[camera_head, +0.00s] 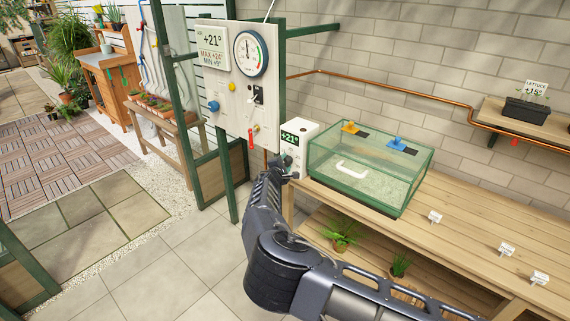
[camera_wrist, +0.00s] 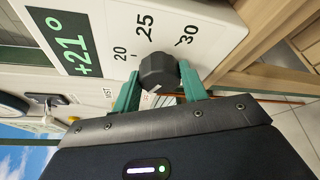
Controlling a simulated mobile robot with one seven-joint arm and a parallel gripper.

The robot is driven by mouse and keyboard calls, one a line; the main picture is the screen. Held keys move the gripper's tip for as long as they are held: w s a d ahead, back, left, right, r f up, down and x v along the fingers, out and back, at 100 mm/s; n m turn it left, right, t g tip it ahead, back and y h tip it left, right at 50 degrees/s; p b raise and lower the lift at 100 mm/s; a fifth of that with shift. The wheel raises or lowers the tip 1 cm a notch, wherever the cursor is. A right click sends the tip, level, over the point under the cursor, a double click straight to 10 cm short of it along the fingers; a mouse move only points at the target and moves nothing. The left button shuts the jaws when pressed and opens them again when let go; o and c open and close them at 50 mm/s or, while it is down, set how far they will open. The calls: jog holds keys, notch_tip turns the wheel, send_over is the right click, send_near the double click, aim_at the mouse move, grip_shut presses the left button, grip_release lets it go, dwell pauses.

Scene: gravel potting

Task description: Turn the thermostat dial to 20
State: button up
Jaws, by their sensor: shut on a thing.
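The thermostat is a white box at the left end of the wooden bench (camera_head: 305,128), with a dark display reading +21°. It fills the top of the wrist view (camera_wrist: 105,12), with the printed numbers 20, 25 and 30 around its dial. The dial (camera_wrist: 158,66) is a black faceted knob. My gripper (camera_wrist: 159,80) is shut on the dial, one green finger on each side of it. In the head view my gripper (camera_head: 282,172) is at the thermostat's front and hides the dial. I cannot tell which number the dial points to.
A green-framed glass tank (camera_head: 365,190) stands right of the thermostat on the bench (camera_head: 460,240). A white control panel (camera_head: 238,85) with a round gauge and knobs stands at the left. A copper pipe (camera_head: 400,91) runs along the wall. Tiled floor is clear at the left.

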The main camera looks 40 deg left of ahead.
jog(key=m+t, duration=0.1)
jog(key=m, duration=0.3)
jog(key=m+t, duration=0.2)
jog(key=m, duration=0.2)
jog(key=m+t, duration=0.1)
jog(key=m, duration=0.3)
jog(key=shift+f+m+t+y, duration=0.3)
jog(key=shift+f+t, duration=0.1)
dwell(0.3)
jog(key=o, duration=1)
jog(key=shift+s, duration=0.1)
jog(key=v, duration=1)
jog(key=shift+s, duration=0.3)
